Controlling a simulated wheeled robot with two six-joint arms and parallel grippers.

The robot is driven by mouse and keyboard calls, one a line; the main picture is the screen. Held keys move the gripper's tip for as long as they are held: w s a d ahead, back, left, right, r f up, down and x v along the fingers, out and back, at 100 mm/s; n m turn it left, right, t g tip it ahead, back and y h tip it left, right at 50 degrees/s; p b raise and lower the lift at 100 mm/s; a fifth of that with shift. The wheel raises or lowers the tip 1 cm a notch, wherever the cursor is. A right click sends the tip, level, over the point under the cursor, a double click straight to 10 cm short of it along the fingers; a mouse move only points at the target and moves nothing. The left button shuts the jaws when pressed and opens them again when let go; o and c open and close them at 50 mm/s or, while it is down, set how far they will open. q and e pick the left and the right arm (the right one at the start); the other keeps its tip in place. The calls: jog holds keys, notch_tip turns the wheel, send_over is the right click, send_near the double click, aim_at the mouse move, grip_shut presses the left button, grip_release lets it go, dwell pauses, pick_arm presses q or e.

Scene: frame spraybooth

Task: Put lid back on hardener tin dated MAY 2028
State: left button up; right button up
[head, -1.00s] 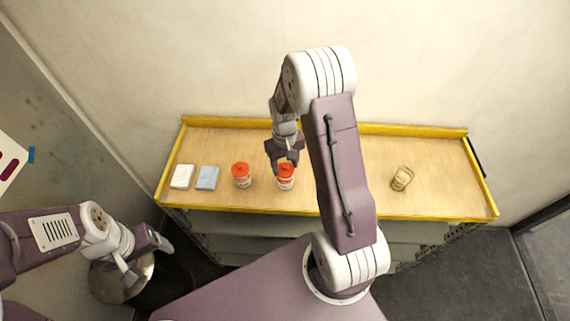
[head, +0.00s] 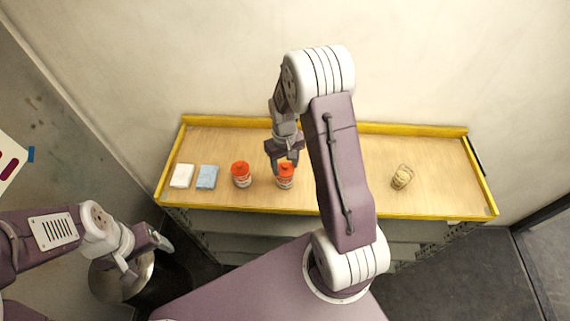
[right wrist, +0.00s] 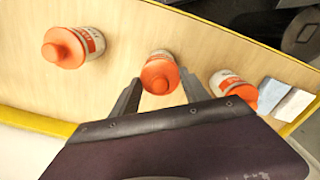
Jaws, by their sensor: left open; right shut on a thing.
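Several white tins with orange knobbed lids stand on the bench. In the head view, one tin (head: 241,175) is left of the right gripper and another (head: 285,183) is directly under it. My right gripper (head: 284,168) is shut on the orange lid (right wrist: 160,76) of this second tin, which is the middle one in the right wrist view. I cannot tell whether that lid is seated. A third lidded tin (right wrist: 75,46) shows in the right wrist view; my right arm hides it in the head view. No date is readable. My left gripper (head: 148,261) is open and empty, away from the bench.
A white cloth or pad (head: 182,176) and a blue one (head: 207,177) lie at the bench's left. A small tan jar (head: 402,177) stands at the right. A yellow rim (head: 420,130) edges the bench. A dark bin (head: 120,280) stands under my left gripper.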

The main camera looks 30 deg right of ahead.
dwell(0.3)
jog(key=o, duration=1.8)
jog(key=shift+r, duration=0.1)
notch_tip(320, 180, up, 7)
jog(key=p, duration=0.6)
grip_shut()
